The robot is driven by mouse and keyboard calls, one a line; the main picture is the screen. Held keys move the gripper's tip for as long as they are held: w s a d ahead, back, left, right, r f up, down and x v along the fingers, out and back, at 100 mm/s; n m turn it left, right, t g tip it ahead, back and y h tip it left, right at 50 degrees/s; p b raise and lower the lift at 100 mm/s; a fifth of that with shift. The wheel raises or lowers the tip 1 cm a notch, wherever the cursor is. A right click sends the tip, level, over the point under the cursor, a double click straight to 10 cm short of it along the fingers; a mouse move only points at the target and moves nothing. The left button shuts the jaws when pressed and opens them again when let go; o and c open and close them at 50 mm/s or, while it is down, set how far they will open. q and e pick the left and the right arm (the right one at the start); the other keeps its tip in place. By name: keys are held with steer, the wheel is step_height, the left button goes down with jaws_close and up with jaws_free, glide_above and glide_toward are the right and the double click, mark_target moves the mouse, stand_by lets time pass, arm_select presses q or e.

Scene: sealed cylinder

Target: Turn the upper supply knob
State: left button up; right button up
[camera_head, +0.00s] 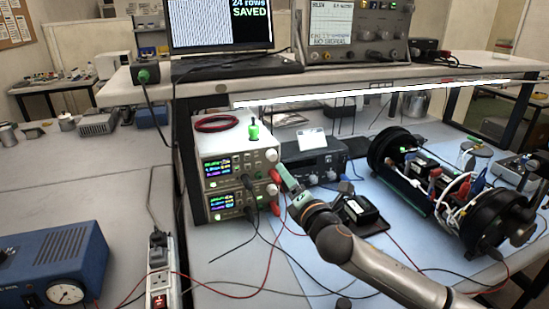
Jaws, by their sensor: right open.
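Two bench power supplies are stacked under the shelf. The upper supply (238,160) has a lit display on its left and a pale round upper supply knob (271,155) near its right edge. The lower supply (228,203) has a similar face, with a knob (272,190) at its right. My right gripper (281,170), with green-teal fingers, is open at the right edge of the upper supply, just below and right of the upper knob. I cannot tell whether it touches the supply. My left gripper is not in view.
Red and black leads (268,240) hang from the supplies across the bench. A dark instrument (312,160) stands just right of them. An opened black cylinder (410,175) with wiring lies at the right. A small black device (359,210) lies near my right arm. A laptop (222,35) is on the shelf.

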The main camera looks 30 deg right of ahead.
mark_target(274, 157)
steer(key=p+x, duration=0.1)
steer(key=x, duration=0.9)
steer(key=shift+a, duration=0.1)
steer(key=shift+c, duration=0.2)
jaws_close()
